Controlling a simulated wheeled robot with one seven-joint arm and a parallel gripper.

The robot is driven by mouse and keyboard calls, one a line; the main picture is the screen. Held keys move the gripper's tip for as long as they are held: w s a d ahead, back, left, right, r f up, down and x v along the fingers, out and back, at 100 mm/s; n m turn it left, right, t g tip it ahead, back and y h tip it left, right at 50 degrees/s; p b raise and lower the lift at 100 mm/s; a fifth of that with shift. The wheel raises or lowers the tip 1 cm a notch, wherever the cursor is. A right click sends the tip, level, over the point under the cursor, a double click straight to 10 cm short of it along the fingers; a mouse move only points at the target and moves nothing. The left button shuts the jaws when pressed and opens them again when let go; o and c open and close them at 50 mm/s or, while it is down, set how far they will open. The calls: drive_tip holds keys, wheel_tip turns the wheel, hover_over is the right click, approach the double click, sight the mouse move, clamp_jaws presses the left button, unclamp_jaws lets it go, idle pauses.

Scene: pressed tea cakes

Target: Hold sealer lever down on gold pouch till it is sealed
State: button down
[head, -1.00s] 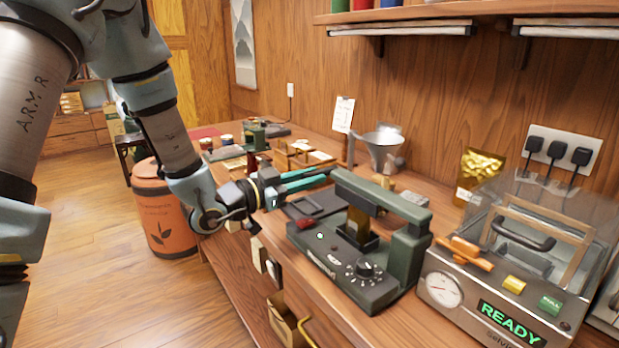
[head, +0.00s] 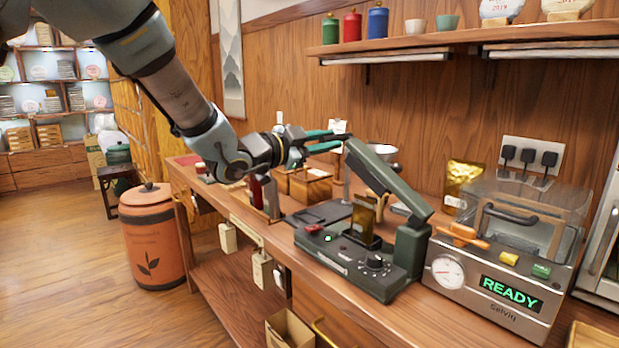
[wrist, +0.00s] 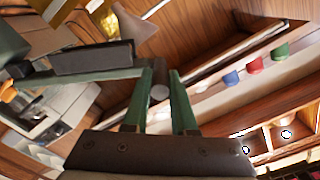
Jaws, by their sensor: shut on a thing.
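The sealer (head: 345,265) is a dark green-grey bench unit with a dial, a red switch and a lit green lamp. Its lever (head: 388,182) is raised, sloping up to the left from the rear post. A gold pouch (head: 363,213) stands upright in the sealer below the lever, with a clear gap between them. My gripper (head: 338,142) is shut on the handle at the lever's free end. In the wrist view, the green fingers (wrist: 160,105) close around the dark round handle (wrist: 160,88), and the lever (wrist: 90,62) runs off to the left.
A vacuum machine (head: 500,262) reading READY stands right of the sealer, with another gold pouch (head: 463,178) behind it. A funnel (head: 382,153) and wooden boxes (head: 310,185) stand behind the sealer. A shelf (head: 450,38) with canisters hangs above.

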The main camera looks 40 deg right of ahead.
drive_tip(key=s+r+m+b, duration=0.8)
drive_tip(key=s+r+b, duration=0.1)
drive_tip(key=s, duration=0.3)
drive_tip(key=shift+s+a+r, duration=0.3)
drive_tip(key=shift+a+r, duration=0.05)
drive_tip(key=shift+r, duration=0.15)
drive_tip(key=c, duration=0.7)
unclamp_jaws()
drive_tip(key=shift+c, duration=0.2)
drive_tip(key=a, duration=1)
drive_tip(key=shift+w+a, duration=0.3)
drive_tip(key=shift+a, duration=0.1)
